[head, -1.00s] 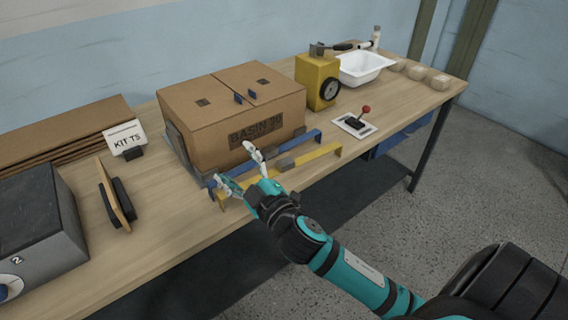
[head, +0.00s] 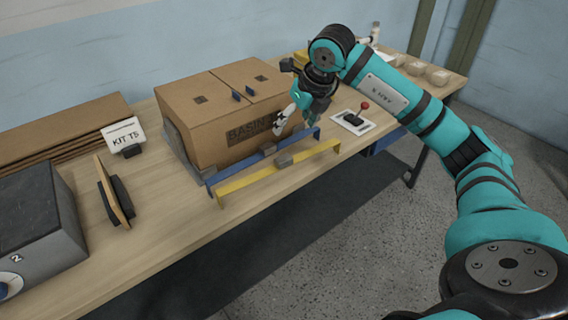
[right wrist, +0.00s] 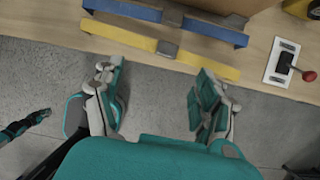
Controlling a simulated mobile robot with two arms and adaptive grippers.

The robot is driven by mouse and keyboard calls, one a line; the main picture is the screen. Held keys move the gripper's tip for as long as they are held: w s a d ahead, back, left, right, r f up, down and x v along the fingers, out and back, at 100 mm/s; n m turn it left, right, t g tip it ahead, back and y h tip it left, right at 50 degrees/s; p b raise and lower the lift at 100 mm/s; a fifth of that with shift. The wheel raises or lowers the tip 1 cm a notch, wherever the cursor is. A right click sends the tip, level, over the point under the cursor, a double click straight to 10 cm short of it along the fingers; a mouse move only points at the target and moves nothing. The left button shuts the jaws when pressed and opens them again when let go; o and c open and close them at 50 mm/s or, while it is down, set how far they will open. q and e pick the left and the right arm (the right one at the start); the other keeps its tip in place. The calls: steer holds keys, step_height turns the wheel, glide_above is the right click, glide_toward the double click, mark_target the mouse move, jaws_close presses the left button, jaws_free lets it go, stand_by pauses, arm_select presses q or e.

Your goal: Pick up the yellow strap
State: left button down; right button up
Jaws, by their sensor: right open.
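The yellow strap (head: 248,180) lies along the front edge of the table with bent ends and a grey block at its middle. It also shows at the top of the right wrist view (right wrist: 120,36). A blue strap (head: 232,171) runs parallel behind it, against the box. My right gripper (head: 295,117) is over the box's front right corner in the head view, fingers pointing down. In the right wrist view its fingers (right wrist: 160,70) are spread with nothing between them, and the strap lies beyond the fingertips. My left gripper is not seen clearly.
The large cardboard box (head: 205,130) stands behind the straps. A joystick on a white plate (head: 352,122) is to the right. A KIT T5 sign (head: 125,136) and a grey device (head: 40,215) are to the left. The table front is clear beside the strap.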

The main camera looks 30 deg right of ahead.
steer(key=d, duration=0.2)
steer(key=p, duration=0.4)
glide_above(284, 158)
steer(key=s, duration=0.2)
steer(key=shift+h, duration=0.3)
steer(key=f, duration=1.1)
steer(key=shift+w+d+f, duration=0.15)
steer(key=shift+w+f, duration=0.05)
steer(key=shift+f, duration=0.05)
steer(key=x, duration=0.1)
steer(key=p+x, duration=0.1)
steer(key=x, duration=0.1)
steer(key=shift+s+a+f, duration=0.1)
steer(key=shift+a+f, duration=0.1)
steer(key=shift+f, duration=0.65)
steer(key=c, duration=1.3)
steer(key=shift+r, duration=0.1)
